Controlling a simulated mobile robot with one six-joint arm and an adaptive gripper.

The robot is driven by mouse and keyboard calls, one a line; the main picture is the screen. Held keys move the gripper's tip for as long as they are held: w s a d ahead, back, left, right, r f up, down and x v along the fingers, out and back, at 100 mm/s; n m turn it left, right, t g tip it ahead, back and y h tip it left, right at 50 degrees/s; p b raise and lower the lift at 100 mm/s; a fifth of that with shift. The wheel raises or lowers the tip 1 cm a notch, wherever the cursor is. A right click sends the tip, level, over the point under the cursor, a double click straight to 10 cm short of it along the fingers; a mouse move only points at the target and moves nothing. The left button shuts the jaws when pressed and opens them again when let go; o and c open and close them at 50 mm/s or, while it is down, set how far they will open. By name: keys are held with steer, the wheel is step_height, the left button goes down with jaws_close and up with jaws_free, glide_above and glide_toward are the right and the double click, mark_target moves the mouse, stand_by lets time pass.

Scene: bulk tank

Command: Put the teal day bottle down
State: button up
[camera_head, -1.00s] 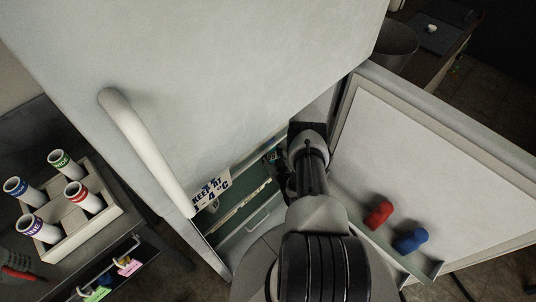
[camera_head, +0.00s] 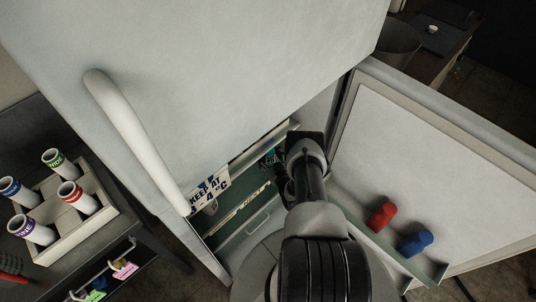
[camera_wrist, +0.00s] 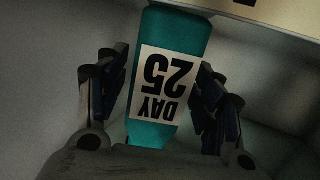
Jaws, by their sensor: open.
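The teal day bottle (camera_wrist: 150,134) shows in the wrist view with a white label reading "DAY 25", upside down in the picture. My gripper (camera_wrist: 165,88) is open, with one finger on each side of the bottle. The left finger looks a little apart from it; the right finger is close to the label's edge, and I cannot tell if it touches. In the head view my arm reaches into the open fridge (camera_head: 243,240), and my gripper (camera_head: 272,163) is mostly hidden by my wrist and the fridge. What the bottle's base rests on is not visible.
The fridge door (camera_head: 430,170) stands open at right, its shelf holding a red bottle (camera_head: 382,216) and a blue bottle (camera_head: 415,242). A "KEEP AT 4 °C" sign (camera_head: 208,188) marks the fridge edge. A rack (camera_head: 75,230) of labelled tubes stands at left. A pale bar crosses the wrist view's top.

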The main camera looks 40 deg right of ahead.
steer(key=shift+r, duration=0.1)
steer(key=shift+s+r, duration=0.15)
steer(key=p+v, duration=0.4)
steer(key=v, duration=0.7)
steer(key=shift+s+a, duration=0.15)
steer(key=shift+s, duration=0.25)
